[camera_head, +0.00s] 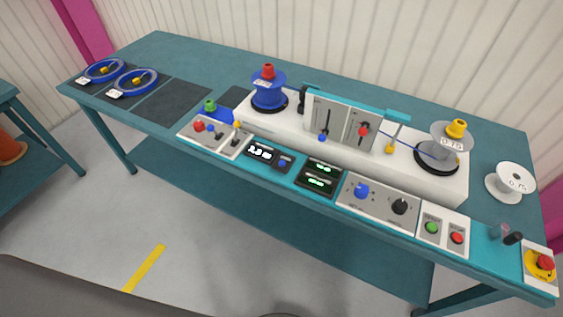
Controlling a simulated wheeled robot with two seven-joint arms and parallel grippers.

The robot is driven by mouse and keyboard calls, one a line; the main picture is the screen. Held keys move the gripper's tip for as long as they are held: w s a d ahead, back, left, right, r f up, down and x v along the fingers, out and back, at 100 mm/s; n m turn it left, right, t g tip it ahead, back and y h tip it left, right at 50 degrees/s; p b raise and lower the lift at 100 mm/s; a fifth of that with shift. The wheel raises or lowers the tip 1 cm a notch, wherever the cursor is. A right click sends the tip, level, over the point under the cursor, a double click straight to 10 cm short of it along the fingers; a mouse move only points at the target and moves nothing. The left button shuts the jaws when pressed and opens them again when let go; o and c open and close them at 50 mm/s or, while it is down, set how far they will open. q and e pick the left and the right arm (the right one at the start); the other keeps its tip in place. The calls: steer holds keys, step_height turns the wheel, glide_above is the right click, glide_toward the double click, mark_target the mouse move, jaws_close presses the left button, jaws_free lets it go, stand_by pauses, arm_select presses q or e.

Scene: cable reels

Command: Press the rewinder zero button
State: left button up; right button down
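The rewinder (350,150) is a white unit on the teal bench, with a blue reel (268,90) on its left and a grey reel (450,140) on its right. Along its front edge, a small dark display box (260,151) shows white digits. A blue button (282,163) sits at this box's right end; its label is too small to read, so I cannot tell if it is the zero button. A second dark display (319,175) shows green digits. Neither of my grippers is in view.
A knob panel (378,202) and a panel with green and red buttons (443,231) lie further right. A yellow-based red emergency stop (541,265) is at the right end. A white spool (510,183) stands behind. Blue rings (136,82) lie on dark mats at the left.

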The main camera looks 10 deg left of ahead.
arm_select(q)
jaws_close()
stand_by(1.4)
